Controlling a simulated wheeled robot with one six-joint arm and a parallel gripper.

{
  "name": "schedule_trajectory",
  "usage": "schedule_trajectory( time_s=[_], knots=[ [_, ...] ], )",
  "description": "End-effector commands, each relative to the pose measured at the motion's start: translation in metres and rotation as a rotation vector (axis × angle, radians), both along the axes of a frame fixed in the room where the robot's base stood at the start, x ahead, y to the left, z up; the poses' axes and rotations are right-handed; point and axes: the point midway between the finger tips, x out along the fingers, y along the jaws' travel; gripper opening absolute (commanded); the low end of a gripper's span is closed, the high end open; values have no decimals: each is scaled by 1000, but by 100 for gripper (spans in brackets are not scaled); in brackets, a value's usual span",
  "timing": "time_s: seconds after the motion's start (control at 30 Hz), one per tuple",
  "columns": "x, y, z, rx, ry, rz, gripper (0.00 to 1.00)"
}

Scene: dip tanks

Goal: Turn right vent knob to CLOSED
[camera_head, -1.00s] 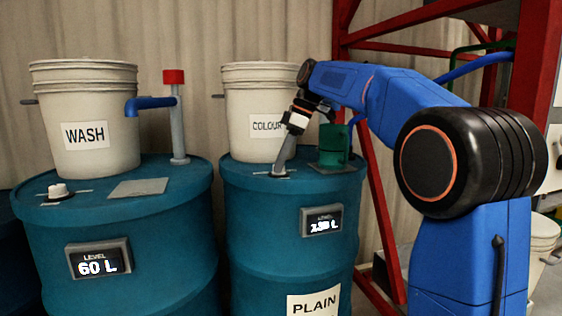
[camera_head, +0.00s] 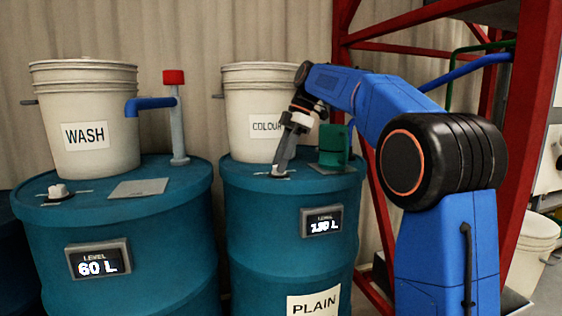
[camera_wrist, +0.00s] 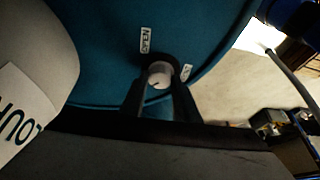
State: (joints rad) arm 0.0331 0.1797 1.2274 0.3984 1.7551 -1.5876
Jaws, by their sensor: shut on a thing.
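The right vent knob (camera_wrist: 159,72) is a pale round cap with a dark mark, on top of the blue-green PLAIN drum (camera_head: 290,232). Two small white labels, (camera_wrist: 145,40) and (camera_wrist: 186,72), lie beside it in the wrist view; their words are too small to read surely. My gripper (camera_head: 279,172) points down at the drum top and is shut on the knob, one finger on each side. In the head view the fingers mostly hide the knob. The left drum has a similar white knob (camera_head: 59,191).
A white COLOUR bucket (camera_head: 262,105) stands close behind my gripper, and a green cup-like part (camera_head: 333,145) stands to its right. A WASH bucket (camera_head: 85,105) and a grey pipe with a red top (camera_head: 178,120) stand on the left drum. A red frame (camera_head: 520,120) rises at right.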

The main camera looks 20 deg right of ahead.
Motion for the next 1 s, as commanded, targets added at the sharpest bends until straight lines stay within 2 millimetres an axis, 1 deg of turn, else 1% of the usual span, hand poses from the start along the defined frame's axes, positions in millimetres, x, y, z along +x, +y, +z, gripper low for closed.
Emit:
schedule_trajectory(
  time_s=[0.17,0.2,0.23,0.27,0.53,0.67,0.77,1.0],
  knots=[
    [0,-1,0,-1,-2,-2,6],
    [0,-1,0,-1,-2,-2,38],
    [0,0,0,-1,-1,-1,46],
    [0,0,0,-1,-1,-1,48],
    [0,0,0,0,-1,-1,48],
    [0,0,7,0,0,0,48],
    [1,0,19,0,-2,-1,48],
    [2,0,61,-1,-2,-2,48]
  ],
)
